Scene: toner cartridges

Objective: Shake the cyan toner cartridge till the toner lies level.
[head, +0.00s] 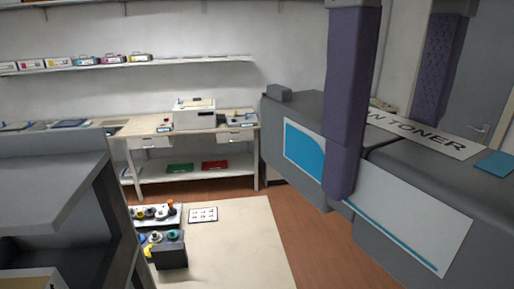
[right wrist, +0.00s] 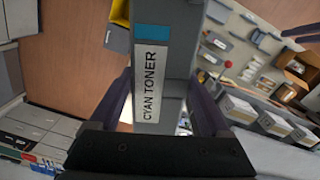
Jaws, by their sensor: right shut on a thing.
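The cyan toner cartridge (head: 300,111) is a long dark grey body filling the right of the head view, tilted down to the right. A pale panel (head: 415,222) on its side shows cyan piled high at the left end and only a thin cyan strip along the lower right edge. Its top label reads toner. My right gripper (head: 385,152) is shut on the cartridge, with one purple finger across the panel. In the right wrist view the cartridge (right wrist: 175,55) with its "CYAN TONER" label sits between the fingers (right wrist: 160,105). My left gripper is not in view.
A workbench (head: 135,127) with a white printer (head: 194,115) stands at the back wall. Boxes stand on a shelf (head: 180,64) above. A large grey unit (head: 50,180) is close at the left. Several round items stand low on a pale mat (head: 240,235).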

